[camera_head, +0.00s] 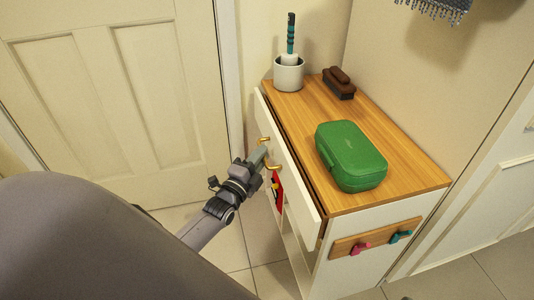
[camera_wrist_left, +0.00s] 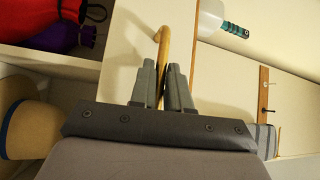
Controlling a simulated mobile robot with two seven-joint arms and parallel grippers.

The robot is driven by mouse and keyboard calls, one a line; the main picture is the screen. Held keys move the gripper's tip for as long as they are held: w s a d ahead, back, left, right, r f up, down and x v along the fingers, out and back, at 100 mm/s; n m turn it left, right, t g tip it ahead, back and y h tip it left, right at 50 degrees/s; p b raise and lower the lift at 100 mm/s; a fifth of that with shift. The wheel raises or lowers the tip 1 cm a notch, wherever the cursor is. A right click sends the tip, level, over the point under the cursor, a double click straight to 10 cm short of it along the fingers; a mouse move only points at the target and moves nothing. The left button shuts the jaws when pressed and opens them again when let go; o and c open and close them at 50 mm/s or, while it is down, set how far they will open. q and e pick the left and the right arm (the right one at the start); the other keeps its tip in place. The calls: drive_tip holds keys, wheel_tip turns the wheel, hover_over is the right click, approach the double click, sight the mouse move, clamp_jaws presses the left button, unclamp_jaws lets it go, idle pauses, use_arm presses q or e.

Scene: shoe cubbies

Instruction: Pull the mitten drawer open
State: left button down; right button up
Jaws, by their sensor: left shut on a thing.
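The drawer (camera_head: 295,180) has a long white front under the wooden top of the cabinet. The front stands slightly out from the cabinet, with a narrow dark gap behind its upper edge. Its brass handle (camera_head: 274,168) shows on both sides of my left gripper (camera_head: 262,156). In the left wrist view, the fingers of my left gripper (camera_wrist_left: 163,88) are shut on the brass handle (camera_wrist_left: 163,40), which runs between them. The drawer's contents are hidden in the head view. My right gripper is not in view.
On the wooden top (camera_head: 385,155) are a green case (camera_head: 350,155), a brown brush (camera_head: 338,83) and a grey cup (camera_head: 289,74) with a brush. Pink and teal hooks (camera_head: 362,248) are on the cabinet's side. Red and purple items (camera_wrist_left: 88,35) sit in an open cubby.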

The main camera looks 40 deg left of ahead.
use_arm(q)
drive_tip(key=s+a+p, duration=0.4)
drive_tip(key=s+a, duration=0.8)
drive_tip(key=s, duration=0.2)
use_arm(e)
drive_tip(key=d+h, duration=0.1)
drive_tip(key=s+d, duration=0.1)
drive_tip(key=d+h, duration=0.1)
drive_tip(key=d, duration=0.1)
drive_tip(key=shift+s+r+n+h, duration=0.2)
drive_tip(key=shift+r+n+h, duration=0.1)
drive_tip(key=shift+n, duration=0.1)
use_arm(q)
drive_tip(key=c, duration=1.2)
unclamp_jaws()
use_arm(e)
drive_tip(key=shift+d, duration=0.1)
use_arm(q)
drive_tip(key=shift+o, duration=0.2)
drive_tip(key=s+f+p, duration=0.1)
drive_tip(key=s, duration=0.6)
drive_tip(key=shift+d+p, duration=0.35)
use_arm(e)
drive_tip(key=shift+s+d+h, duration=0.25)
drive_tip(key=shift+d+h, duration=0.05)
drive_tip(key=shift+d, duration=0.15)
use_arm(q)
drive_tip(key=shift+s, duration=0.1)
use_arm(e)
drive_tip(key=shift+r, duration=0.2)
